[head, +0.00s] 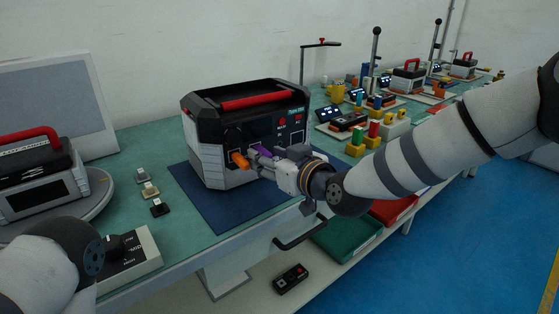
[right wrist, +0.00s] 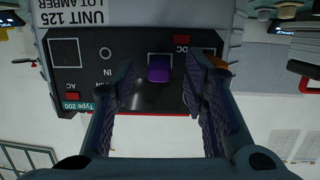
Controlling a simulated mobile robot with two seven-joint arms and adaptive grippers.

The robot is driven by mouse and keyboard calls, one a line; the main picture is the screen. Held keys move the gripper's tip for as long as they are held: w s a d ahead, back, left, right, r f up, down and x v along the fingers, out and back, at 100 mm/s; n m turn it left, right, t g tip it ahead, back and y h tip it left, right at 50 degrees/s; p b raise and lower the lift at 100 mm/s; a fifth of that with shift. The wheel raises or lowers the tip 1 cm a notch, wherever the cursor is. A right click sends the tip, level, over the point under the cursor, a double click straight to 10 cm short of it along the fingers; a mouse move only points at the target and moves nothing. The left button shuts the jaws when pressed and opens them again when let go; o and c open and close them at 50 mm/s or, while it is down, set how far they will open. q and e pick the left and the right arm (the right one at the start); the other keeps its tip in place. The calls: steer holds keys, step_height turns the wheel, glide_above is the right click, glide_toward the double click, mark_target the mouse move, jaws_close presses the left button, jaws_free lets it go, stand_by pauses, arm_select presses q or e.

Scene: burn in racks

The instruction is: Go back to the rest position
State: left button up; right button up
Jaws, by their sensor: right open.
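My right gripper (head: 268,160) reaches in front of the power unit (head: 215,150), a black and grey box with a red handle on a dark blue mat (head: 240,208). In the right wrist view my right gripper (right wrist: 160,90) is open, with one finger on each side of a purple plug (right wrist: 159,68) and visible gaps to it. The purple plug (head: 263,151) sits in the unit's front panel. An orange plug (head: 240,160) sticks out beside it and is mostly hidden by a finger in the wrist view.
A second unit (head: 40,185) stands on a round turntable at the left. Several small connectors (head: 150,190) and a grey control box (head: 130,262) lie on the green bench. A green bin (head: 345,238) and a red bin (head: 393,210) are below. Blue floor is clear at right.

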steer(key=v, duration=1)
steer(key=s+d+f+m+g+h+p, duration=0.15)
steer(key=s+d+f+g, duration=0.25)
steer(key=s+f, duration=0.8)
steer(key=s+d+f+m+g+h, duration=0.3)
steer(key=s+d+f+g, duration=0.15)
steer(key=s+f, duration=0.8)
arm_select(q)
steer(key=shift+t, duration=0.7)
steer(key=w+r+p, duration=0.1)
steer(key=w+r, duration=0.2)
steer(key=shift+r, duration=0.15)
arm_select(e)
steer(key=s+d+f+g+h, duration=0.1)
steer(key=s+d+f+g, duration=0.1)
steer(key=s, duration=0.5)
steer(key=s+d+f+m+g+h, duration=0.1)
steer(key=s+d, duration=0.3)
steer(key=s, duration=0.4)
steer(key=s+d+f+m+g+h, duration=0.1)
steer(key=s+d+f+g, duration=0.2)
steer(key=s, duration=0.4)
steer(key=shift+s+g+h, duration=0.35)
steer(key=shift+g, duration=0.2)
steer(key=shift+m, duration=0.25)
